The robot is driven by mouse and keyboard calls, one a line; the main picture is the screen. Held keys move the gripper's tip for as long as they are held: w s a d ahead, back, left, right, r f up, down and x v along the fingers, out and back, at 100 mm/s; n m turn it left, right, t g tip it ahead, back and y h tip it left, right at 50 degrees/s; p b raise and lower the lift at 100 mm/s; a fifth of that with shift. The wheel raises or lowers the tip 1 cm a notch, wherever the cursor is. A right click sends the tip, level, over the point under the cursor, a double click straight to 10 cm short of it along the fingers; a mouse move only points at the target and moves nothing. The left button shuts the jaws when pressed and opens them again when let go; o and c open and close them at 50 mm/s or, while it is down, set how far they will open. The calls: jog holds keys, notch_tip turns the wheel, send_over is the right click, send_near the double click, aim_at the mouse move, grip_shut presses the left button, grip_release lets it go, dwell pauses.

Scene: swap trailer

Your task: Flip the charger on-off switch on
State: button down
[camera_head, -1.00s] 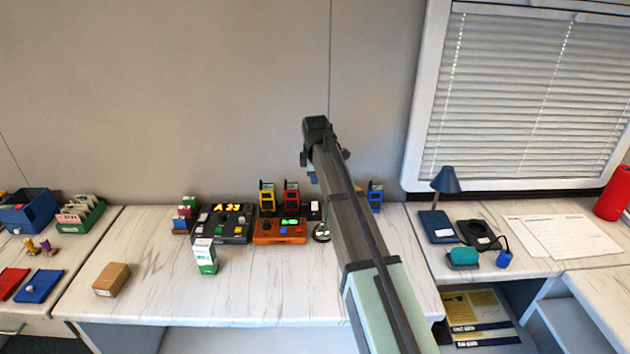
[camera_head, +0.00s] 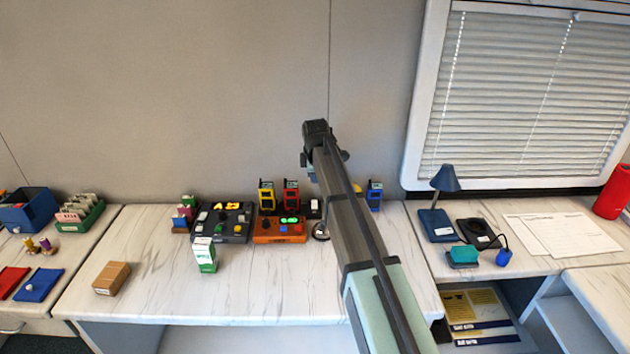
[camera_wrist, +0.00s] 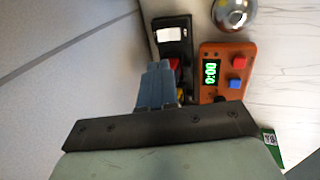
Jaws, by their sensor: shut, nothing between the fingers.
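The charger (camera_head: 313,208) is a low black unit at the back of the middle table, behind the orange timer. Yellow (camera_head: 266,195), red (camera_head: 291,195) and blue (camera_head: 375,193) handheld devices stand upright along it; my arm hides part of it. In the wrist view, the charger (camera_wrist: 172,50) has a white rectangular patch (camera_wrist: 172,34) at one end; I cannot tell whether this is the switch or a label. My gripper (camera_wrist: 157,68) is shut and empty, over or beside the charger, partly covering the red and yellow devices. Contact cannot be told.
The orange timer (camera_head: 279,230) sits directly in front of the charger, with a round metal object (camera_wrist: 234,13) beside it. A black button panel (camera_head: 223,222) and a green-white box (camera_head: 204,256) are to the left. The wall is close behind. The table front is mostly clear.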

aim_at(315, 202)
jog(key=x, duration=1.2)
jog(key=shift+w+f+g, duration=0.3)
jog(key=shift+w, duration=0.1)
jog(key=shift+s, duration=0.4)
jog(key=shift+s+r, duration=0.1)
jog(key=shift+s, duration=0.55)
jog(key=v, duration=1.4)
jog(key=shift+s, duration=0.3)
